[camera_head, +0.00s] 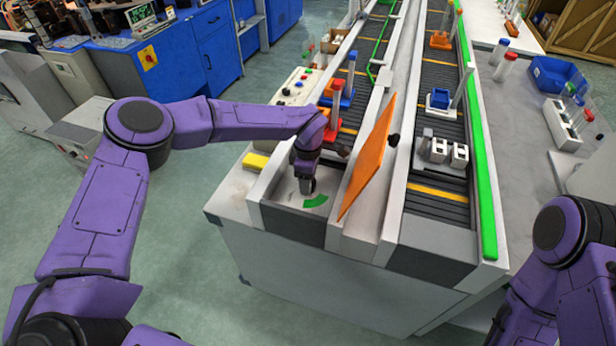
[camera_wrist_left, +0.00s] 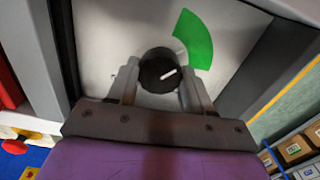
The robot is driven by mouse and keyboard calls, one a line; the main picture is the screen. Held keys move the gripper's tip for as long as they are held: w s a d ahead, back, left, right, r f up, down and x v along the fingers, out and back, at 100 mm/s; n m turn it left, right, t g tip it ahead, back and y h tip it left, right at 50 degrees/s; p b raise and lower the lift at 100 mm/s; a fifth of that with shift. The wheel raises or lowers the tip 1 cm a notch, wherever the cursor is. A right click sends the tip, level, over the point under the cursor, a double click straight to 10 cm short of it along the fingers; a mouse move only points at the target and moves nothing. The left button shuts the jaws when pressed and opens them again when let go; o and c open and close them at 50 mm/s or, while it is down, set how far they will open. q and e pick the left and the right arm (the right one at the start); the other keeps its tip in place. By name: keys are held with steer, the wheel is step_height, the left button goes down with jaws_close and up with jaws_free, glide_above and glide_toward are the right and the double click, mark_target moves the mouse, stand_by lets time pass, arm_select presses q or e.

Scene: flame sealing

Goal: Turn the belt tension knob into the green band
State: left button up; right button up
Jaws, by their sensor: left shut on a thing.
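The belt tension knob (camera_wrist_left: 158,70) is a round black knob with a white pointer line, on a pale panel (camera_wrist_left: 110,30) in the left wrist view. The pointer is angled up and to the right, toward the lower end of the green band. The green band (camera_wrist_left: 195,40) is an arc on the panel, up and to the right of the knob; it also shows in the head view (camera_head: 315,201). My left gripper (camera_wrist_left: 158,82) is shut on the knob, one finger on each side. In the head view the left gripper (camera_head: 307,186) hides the knob. My right gripper is out of view.
An orange panel (camera_head: 368,157) stands tilted just right of my left gripper. A yellow block (camera_head: 255,162) lies on the ledge to its left. Conveyor lanes with fixtures (camera_head: 442,150) run away behind it. A button panel (camera_head: 297,86) stands farther back.

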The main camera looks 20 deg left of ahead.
arm_select(q)
steer(key=shift+w+r+m, duration=0.1)
steer(key=shift+m, duration=0.4)
steer(key=o, duration=1)
steer(key=shift+o, duration=0.2)
step_height(320, 180, up, 10)
steer(key=b, duration=0.2)
steer(key=shift+r, duration=0.25)
